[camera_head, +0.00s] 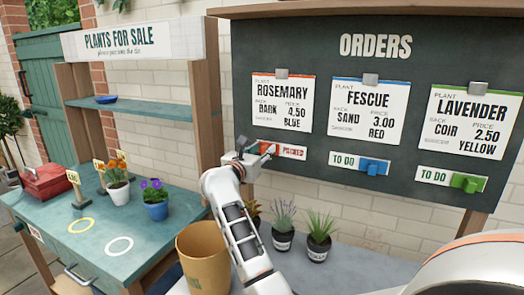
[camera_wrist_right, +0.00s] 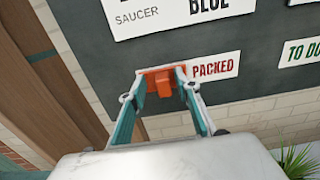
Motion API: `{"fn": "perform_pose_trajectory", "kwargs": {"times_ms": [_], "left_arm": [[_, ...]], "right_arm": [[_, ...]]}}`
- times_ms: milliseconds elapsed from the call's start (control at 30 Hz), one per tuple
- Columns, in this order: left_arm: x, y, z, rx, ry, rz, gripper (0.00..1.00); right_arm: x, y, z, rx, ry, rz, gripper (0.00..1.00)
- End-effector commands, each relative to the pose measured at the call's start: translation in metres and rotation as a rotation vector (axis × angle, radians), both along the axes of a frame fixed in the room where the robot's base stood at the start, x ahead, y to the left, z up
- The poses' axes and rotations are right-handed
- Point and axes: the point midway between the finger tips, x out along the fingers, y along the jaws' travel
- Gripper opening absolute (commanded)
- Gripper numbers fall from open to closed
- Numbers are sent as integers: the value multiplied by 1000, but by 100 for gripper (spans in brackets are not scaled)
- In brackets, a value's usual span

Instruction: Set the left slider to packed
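The left slider is an orange knob (camera_wrist_right: 160,83) on a strip below the Rosemary card. It sits at the strip's left end, and the word PACKED (camera_wrist_right: 214,69) shows to its right. My right gripper (camera_wrist_right: 163,86) is open, with a fingertip on each side of the knob; I see no clear grip on it. In the head view my right gripper (camera_head: 260,153) largely hides the knob, while the PACKED lettering (camera_head: 291,152) shows beside it. My left gripper is not in view.
The blue slider (camera_head: 374,166) and green slider (camera_head: 467,183) sit at the right of their strips, showing TO DO. Below the board stand a brown pot (camera_head: 203,259) and potted plants (camera_head: 319,233). A wooden post (camera_wrist_right: 45,70) is left of the gripper.

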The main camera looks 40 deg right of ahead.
Motion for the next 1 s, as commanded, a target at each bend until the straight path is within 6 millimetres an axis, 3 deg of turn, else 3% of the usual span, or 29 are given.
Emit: {"fn": "perform_pose_trajectory", "kwargs": {"times_ms": [167,600,800,1000], "left_arm": [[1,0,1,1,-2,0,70],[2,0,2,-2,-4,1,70],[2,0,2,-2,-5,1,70],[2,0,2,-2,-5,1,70]], "right_arm": [[-6,15,-1,2,1,3,32],[-45,89,-1,3,-1,4,32],[-53,105,-1,1,0,3,32],[-55,107,0,0,0,2,32]]}}
